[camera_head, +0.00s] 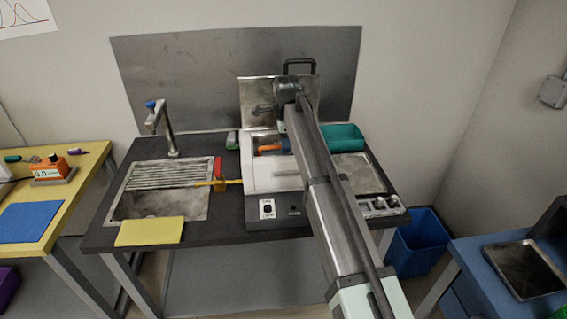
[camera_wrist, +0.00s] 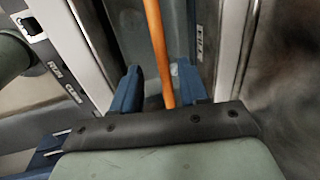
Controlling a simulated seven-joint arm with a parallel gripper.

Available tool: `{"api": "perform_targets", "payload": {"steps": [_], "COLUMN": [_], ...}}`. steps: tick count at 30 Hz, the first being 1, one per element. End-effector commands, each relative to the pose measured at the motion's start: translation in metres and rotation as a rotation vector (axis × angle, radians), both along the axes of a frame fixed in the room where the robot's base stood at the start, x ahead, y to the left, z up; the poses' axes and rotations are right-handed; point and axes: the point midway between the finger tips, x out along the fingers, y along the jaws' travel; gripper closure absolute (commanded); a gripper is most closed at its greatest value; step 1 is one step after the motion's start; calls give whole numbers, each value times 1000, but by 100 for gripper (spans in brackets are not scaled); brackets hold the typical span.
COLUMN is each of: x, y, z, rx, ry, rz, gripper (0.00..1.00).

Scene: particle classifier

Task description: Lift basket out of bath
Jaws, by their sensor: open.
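The bath (camera_head: 272,182) is a white and dark grey box on the dark bench, with its metal lid (camera_head: 257,92) standing open behind it. The basket's orange handle (camera_head: 269,149) shows at the bath's opening; the rest of the basket is hidden or too small to tell. My gripper has blue fingers (camera_wrist: 158,72). In the wrist view the orange handle (camera_wrist: 155,45) runs between the open fingers, with gaps visible on both sides. In the head view my arm covers most of the gripper.
A sink (camera_head: 158,203) with a draining rack (camera_head: 172,174), a tap (camera_head: 163,128) and a yellow cloth (camera_head: 149,232) lies left of the bath. A teal container (camera_head: 343,137) stands right, behind a metal tray (camera_head: 360,174). My arm crosses over the bath's right side.

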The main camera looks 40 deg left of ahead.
Motion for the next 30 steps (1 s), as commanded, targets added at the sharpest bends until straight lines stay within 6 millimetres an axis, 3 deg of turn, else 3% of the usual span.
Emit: {"api": "perform_targets", "payload": {"steps": [5,15,23,30], "x": [1,6,7,7], "y": [3,12,13,13], "z": [-8,-47,-51,-51], "rx": [-1,0,2,2], "ry": [1,1,1,1], "rz": [0,0,0,0], "gripper": [56,56,56,76]}}
